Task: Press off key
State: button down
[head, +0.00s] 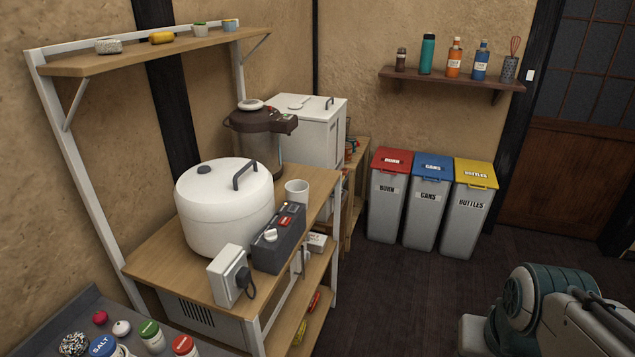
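A dark grey control box (278,245) stands at the front edge of the wooden shelf unit, just in front of a large white round cooker (224,208). On its sloped top are a red key (286,221), a dark key beside it, a small yellow spot and a white round knob (271,235). Any lettering is too small to read, so I cannot tell which key is the off key. My arm shows at the bottom right, well apart from the box; my gripper is outside the view.
A white socket box (226,276) with a black plug stands left of the control box, and a white mug (297,192) behind it. A brown pot (259,140) stands farther back. Bins (429,205) line the back wall. The dark floor (400,300) between shelf and arm is clear.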

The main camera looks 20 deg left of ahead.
aim_at(294, 208)
jog(key=z, duration=0.05)
jog(key=i, duration=1.05)
jog(key=u, duration=2.75)
